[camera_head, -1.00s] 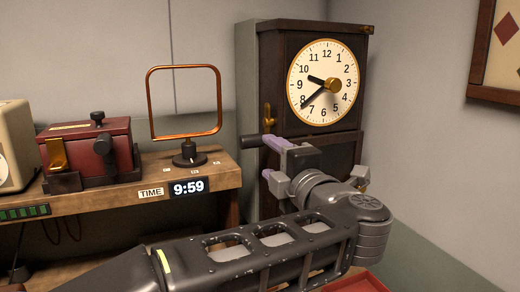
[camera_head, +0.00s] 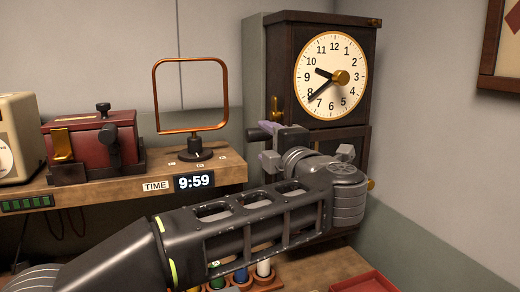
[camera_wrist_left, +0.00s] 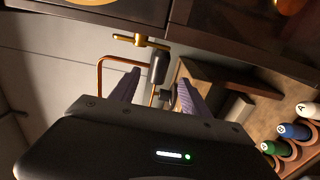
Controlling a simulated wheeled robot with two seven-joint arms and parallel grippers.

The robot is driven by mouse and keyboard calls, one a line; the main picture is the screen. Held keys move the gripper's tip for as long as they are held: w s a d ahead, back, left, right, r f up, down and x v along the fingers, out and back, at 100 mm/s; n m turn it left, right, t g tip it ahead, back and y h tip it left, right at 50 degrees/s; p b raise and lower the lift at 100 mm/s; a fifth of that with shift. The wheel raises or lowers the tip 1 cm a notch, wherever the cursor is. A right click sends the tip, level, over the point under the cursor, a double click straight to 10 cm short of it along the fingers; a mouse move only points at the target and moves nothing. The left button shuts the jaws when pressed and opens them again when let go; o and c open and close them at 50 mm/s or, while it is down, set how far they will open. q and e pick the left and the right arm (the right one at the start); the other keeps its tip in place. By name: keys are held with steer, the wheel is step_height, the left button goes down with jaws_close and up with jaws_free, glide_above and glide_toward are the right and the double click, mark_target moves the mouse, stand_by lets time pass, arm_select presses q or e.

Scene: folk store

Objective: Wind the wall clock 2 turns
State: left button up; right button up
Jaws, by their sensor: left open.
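The wall clock (camera_head: 331,80) has a dark wooden case and a white dial with a brass centre knob. Its hands point near 9 and 8. A winding crank with a brass arm (camera_head: 275,108) and a dark grip (camera_head: 257,134) sticks out from the left of the case. In the left wrist view its brass part (camera_wrist_left: 140,40) and dark grip (camera_wrist_left: 158,68) show just ahead of the fingers. My left gripper (camera_head: 276,148) is open beside the grip; its lavender-padded fingers (camera_wrist_left: 155,90) stand either side of the grip's line. Contact cannot be told. My right gripper is out of view.
A wooden shelf (camera_head: 95,197) holds a red box (camera_head: 88,143), a copper loop on a stand (camera_head: 191,95) and a display reading 9:59 (camera_head: 194,182). Below are several coloured bottles (camera_head: 240,274) and a red tray (camera_head: 362,281). A grey wall lies to the right.

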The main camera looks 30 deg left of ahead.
mark_target(259, 137)
arm_select(q)
steer(key=shift+x, duration=2.15)
steer(key=shift+r, duration=0.1)
steer(key=shift+c, duration=0.3)
steer(key=c, duration=1)
